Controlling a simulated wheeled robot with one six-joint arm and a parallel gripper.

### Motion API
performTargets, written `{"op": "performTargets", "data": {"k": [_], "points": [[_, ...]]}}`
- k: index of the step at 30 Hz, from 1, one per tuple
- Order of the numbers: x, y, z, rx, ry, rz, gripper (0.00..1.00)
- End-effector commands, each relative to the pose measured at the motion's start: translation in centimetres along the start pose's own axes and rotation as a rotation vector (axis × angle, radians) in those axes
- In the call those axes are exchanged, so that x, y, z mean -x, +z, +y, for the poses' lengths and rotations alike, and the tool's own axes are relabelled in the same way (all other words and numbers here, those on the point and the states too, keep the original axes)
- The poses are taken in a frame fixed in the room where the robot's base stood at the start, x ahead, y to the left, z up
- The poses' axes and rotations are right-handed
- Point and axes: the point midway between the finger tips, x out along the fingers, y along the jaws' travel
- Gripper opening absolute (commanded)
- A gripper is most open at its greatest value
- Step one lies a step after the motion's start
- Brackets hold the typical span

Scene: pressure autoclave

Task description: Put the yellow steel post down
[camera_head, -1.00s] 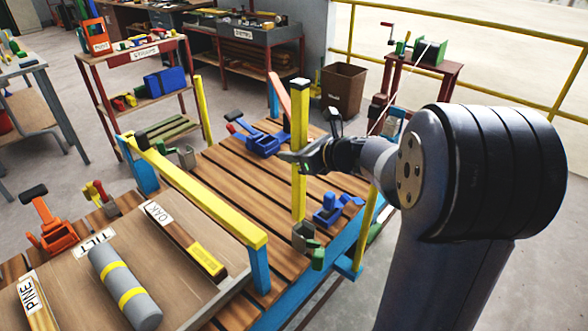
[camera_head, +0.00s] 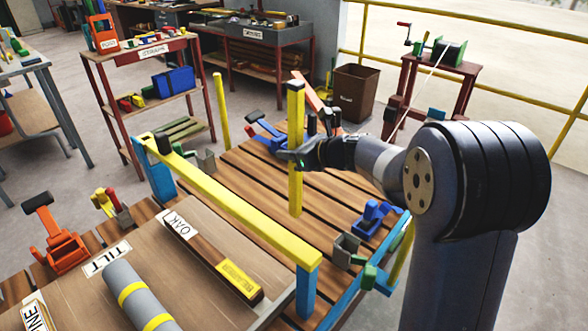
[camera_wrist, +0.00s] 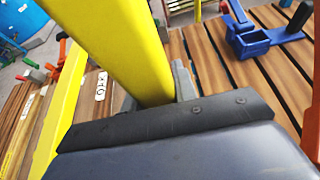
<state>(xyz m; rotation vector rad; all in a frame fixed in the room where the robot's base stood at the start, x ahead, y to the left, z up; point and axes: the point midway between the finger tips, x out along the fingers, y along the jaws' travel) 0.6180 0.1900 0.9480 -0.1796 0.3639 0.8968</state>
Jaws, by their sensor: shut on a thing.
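The yellow steel post (camera_head: 296,190) stands upright in my gripper (camera_head: 294,157) above the slatted wooden deck. Its dark-capped top rises above the jaws. Its lower end appears at or just above the slats; I cannot tell whether it touches. In the wrist view the post (camera_wrist: 118,45) runs down between the jaws, and it looks tilted there. The dark gripper body hides where it is held. The grey and green socket bracket (camera_head: 346,250) on the deck's right edge is apart from the post, to its lower right.
A yellow rail (camera_head: 235,205) crosses the deck's left side. Blue clamps (camera_head: 370,218) sit to the post's right and behind it. A board with a grey cylinder (camera_head: 138,296) and an OAK bar (camera_head: 212,255) lies front left. Bare slats (camera_head: 255,175) show left of the post.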

Motion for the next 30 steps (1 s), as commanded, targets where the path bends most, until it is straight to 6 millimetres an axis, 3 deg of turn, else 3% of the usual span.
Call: {"op": "performTargets", "data": {"k": [7,21,22,30], "points": [[-1.6,-3.8,0.0,-0.004,0.0,0.0,0.0],[-1.9,-4.6,0.0,-0.001,-0.001,-0.001,0.0],[-1.9,-4.7,0.0,-0.002,0.0,0.001,0.28],[-1.9,-4.6,0.0,-0.002,0.0,0.001,0.49]]}}
